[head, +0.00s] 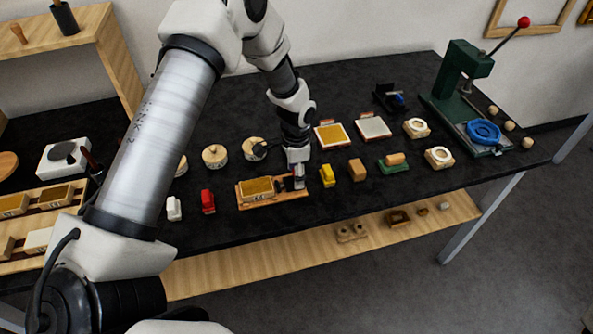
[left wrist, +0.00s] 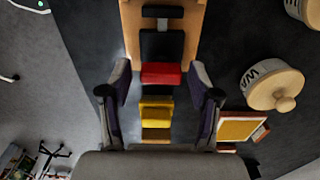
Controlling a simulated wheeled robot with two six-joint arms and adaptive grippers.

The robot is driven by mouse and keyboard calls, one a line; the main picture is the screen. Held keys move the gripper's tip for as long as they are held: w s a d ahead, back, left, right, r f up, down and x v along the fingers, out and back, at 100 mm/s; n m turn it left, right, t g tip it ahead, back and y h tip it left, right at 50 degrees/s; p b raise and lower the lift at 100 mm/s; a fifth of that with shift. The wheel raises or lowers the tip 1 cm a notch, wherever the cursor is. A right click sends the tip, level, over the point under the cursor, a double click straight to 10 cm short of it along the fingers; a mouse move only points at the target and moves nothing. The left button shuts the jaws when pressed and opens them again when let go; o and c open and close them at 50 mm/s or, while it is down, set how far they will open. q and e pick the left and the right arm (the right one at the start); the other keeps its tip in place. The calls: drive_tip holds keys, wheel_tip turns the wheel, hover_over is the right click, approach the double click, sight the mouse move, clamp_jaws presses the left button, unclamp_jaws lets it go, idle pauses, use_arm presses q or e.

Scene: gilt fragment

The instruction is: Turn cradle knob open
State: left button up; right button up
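The cradle (head: 244,203) is a wooden base holding a gold-topped block (head: 257,188), near the front of the black table. My left gripper (head: 299,183) points down over the cradle's right end, hiding part of it. In the left wrist view, a red block (left wrist: 161,73), which looks like the knob, sits at the end of the wooden cradle (left wrist: 131,22), beside black parts. The left gripper's two fingers (left wrist: 160,100) are spread, one on each side of the red block, with gaps showing. My right gripper is not in view.
A yellow piece (head: 327,175) stands close to the right of the gripper; it also shows in the left wrist view (left wrist: 156,112). A red piece (head: 208,201) stands to the left. Round lidded pots (head: 215,155) and framed pads (head: 331,135) are behind. A green press (head: 464,80) stands at far right.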

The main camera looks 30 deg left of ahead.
use_arm(q)
drive_tip(key=shift+w+r, duration=0.1)
wheel_tip(320, 180, up, 12)
idle(0.5)
idle(0.4)
